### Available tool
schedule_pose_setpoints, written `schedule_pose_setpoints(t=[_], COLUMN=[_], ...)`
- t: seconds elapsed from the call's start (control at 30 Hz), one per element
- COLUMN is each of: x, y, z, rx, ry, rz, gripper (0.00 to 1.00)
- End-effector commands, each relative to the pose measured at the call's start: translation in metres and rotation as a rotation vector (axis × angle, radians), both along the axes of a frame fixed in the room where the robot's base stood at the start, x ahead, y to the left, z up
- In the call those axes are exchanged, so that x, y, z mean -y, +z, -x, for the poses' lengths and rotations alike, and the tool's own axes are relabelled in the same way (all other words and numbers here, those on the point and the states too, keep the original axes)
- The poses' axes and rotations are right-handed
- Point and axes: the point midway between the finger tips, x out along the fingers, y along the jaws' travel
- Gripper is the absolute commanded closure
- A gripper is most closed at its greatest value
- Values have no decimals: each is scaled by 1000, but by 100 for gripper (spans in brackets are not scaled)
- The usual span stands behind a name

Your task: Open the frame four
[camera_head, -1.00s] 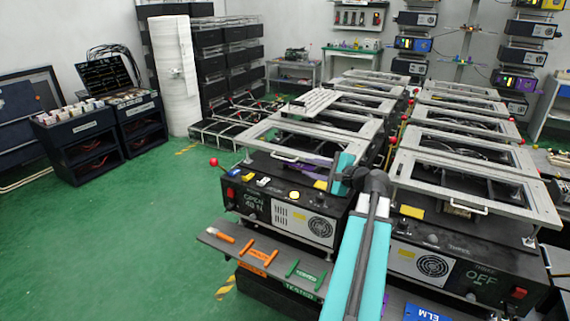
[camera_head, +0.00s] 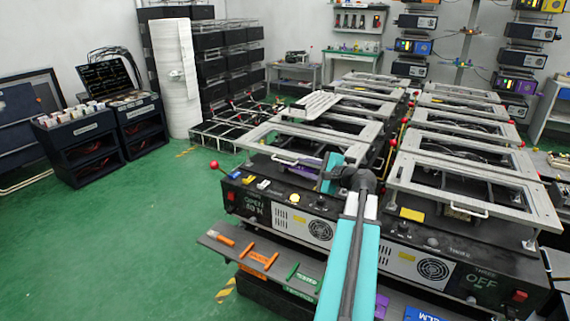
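The nearest fixture in the left row has a grey metal frame (camera_head: 262,131) raised above its black box. A bar handle (camera_head: 284,160) sits on the frame's front edge. My teal arm reaches in from the bottom, and my gripper (camera_head: 300,163), with purple parts, is at that front edge, close to the handle. The fingertips are small and partly hidden, so I cannot tell whether they touch or grip it. A red-ball lever (camera_head: 214,165) sticks out at the fixture's left.
The neighbouring fixture (camera_head: 480,262) at right is labelled THREE and shows OFF; its frame (camera_head: 455,188) also has a handle. More framed fixtures stand behind in two rows. A shelf (camera_head: 214,240) with orange and green handles runs along the front.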

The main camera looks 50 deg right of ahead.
Motion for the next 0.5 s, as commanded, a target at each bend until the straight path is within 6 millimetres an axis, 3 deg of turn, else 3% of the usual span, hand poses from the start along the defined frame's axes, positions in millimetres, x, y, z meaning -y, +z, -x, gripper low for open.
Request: schedule_pose_setpoints(t=[0.5], x=[6], y=[-16], z=[-72], rx=[-1], ry=[2], rz=[-1], gripper=[74])
